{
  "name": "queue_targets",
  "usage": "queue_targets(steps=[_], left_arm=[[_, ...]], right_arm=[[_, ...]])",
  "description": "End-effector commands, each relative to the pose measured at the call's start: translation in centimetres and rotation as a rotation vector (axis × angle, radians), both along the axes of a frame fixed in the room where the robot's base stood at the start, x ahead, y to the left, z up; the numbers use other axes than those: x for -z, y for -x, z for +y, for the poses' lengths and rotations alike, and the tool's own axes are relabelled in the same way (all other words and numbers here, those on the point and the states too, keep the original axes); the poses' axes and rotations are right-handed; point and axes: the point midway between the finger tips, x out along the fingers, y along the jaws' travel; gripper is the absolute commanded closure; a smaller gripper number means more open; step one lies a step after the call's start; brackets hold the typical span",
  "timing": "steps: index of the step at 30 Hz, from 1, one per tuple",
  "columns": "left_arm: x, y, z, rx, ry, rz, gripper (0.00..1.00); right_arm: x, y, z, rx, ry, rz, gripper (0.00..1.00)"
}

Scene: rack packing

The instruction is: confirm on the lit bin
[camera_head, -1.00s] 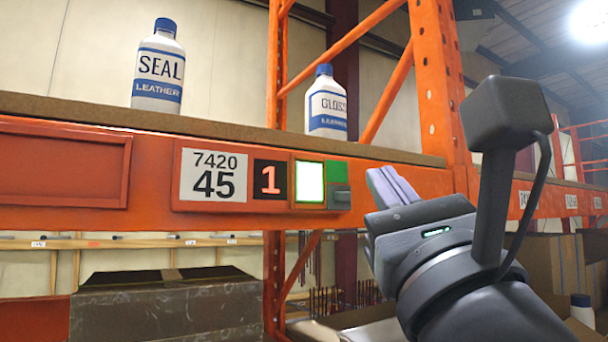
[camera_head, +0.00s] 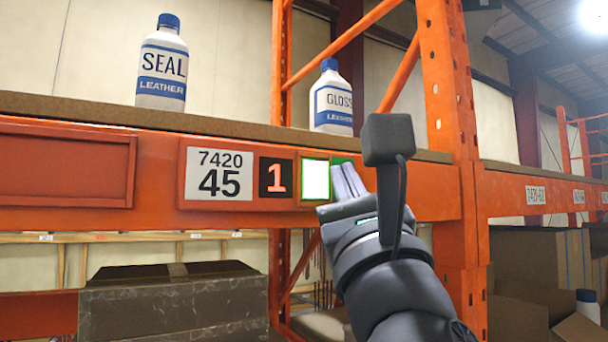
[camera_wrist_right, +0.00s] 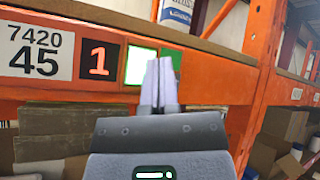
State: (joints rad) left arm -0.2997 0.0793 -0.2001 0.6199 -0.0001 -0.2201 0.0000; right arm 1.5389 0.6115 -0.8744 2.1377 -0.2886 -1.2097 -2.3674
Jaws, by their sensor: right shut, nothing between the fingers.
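The bin's label module sits on the orange rack beam. It has a white plate (camera_head: 219,173) reading 7420 45, a red digit 1 display (camera_head: 276,178) and a bright white button (camera_head: 316,180) with a green frame. The lit button also shows in the right wrist view (camera_wrist_right: 139,66). My right gripper (camera_head: 347,180) is shut and empty. Its fingertips are in front of the module's right end, just right of the lit button, and cover part of the green area there. I cannot tell whether they touch it. My left gripper is not in view.
A SEAL bottle (camera_head: 162,70) and a GLOSS bottle (camera_head: 332,100) stand on the shelf (camera_head: 230,127) above the beam. An orange upright (camera_head: 450,120) rises right of my gripper. A dark box (camera_head: 170,305) sits below the beam.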

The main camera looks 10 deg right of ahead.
Motion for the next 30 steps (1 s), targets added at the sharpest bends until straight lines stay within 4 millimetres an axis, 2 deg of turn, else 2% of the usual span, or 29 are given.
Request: queue_targets(steps=[7, 30], left_arm=[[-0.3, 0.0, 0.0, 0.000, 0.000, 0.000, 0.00], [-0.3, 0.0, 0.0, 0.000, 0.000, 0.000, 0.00]], right_arm=[[0.0, -1.7, 0.6, 0.000, 0.000, 0.001, 1.00], [0.0, -1.8, 0.6, 0.000, 0.000, 0.001, 1.00]])
